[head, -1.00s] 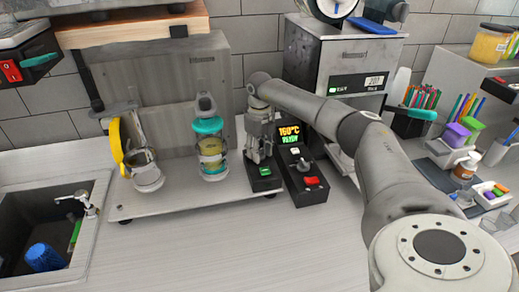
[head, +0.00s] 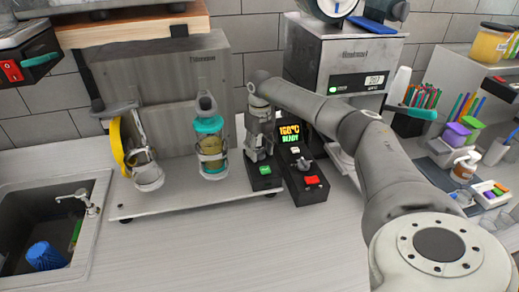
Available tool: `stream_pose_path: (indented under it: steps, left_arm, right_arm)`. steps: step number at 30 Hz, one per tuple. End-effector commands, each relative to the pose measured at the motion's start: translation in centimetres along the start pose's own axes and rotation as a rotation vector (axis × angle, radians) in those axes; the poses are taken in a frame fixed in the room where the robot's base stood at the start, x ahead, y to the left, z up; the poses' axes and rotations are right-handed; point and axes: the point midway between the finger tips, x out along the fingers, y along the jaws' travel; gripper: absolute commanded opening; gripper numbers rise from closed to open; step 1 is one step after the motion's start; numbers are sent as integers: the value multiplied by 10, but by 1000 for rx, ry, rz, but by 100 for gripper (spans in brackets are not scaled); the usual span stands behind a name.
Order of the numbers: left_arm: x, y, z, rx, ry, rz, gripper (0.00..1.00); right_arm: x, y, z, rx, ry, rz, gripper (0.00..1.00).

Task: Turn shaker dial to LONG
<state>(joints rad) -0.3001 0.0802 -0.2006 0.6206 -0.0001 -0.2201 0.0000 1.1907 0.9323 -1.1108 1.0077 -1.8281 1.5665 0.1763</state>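The shaker machine is a grey metal stand with a flat base (head: 185,194) and a tall back plate. A cup with a teal lid (head: 210,148) is held upright on it. At the right end of the base is a small black control box (head: 264,180) with a green button. My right gripper (head: 256,157) points down over the back of this box, at or very near its top. I make out no dial or LONG mark; the gripper covers that part of the box. Its fingertips are too small to tell open from shut. My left gripper is not in view.
An empty clamp (head: 148,172) with a yellow ring is on the left. A sink (head: 40,230) is further left. The front counter is clear.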

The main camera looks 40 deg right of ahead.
Motion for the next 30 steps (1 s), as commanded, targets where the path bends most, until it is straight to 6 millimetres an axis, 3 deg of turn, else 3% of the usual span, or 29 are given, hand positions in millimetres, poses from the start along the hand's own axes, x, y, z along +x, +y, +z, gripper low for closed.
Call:
stream_pose_path:
  steps: [3,14,17,30]
  left_arm:
    - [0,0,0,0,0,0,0]
    - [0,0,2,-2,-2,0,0]
    - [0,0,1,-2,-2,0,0]
    - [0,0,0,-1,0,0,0]
  right_arm:
    - [1,0,-1,-1,3,0,60]
    - [-3,0,-1,-2,5,0,60]
    - [-15,0,0,-2,3,0,60]
    - [-101,0,0,-1,3,0,60]
